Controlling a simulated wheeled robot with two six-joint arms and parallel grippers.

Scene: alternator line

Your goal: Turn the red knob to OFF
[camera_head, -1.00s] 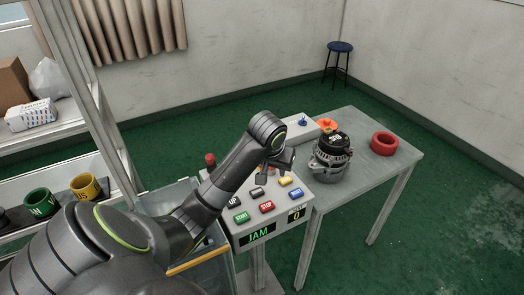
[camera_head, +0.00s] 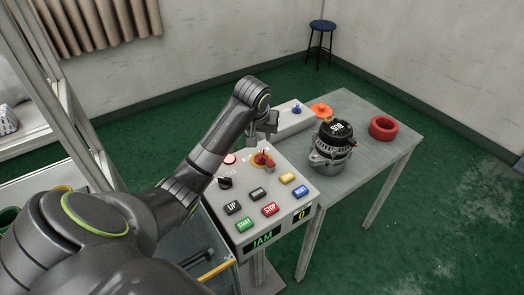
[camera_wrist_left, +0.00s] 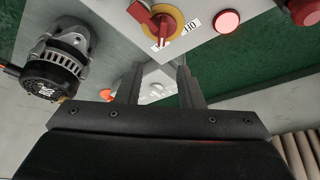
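The red knob (camera_head: 267,158) sits on a yellow disc near the far edge of the control panel (camera_head: 243,205). In the left wrist view the red knob (camera_wrist_left: 150,18) is at the top, with its handle slanting toward the upper left. A white label (camera_wrist_left: 191,22) beside the disc is partly visible, and its full text cannot be read. My left gripper (camera_head: 262,137) is just beyond and above the knob, apart from it. In the left wrist view the left gripper's two fingers (camera_wrist_left: 158,75) stand apart with nothing between them. My right gripper is not in view.
A round red lamp (camera_head: 229,158) and black selector (camera_head: 225,183) are near the knob. An alternator (camera_head: 331,145) and red ring (camera_head: 383,127) stand on the grey table (camera_head: 367,155) at right.

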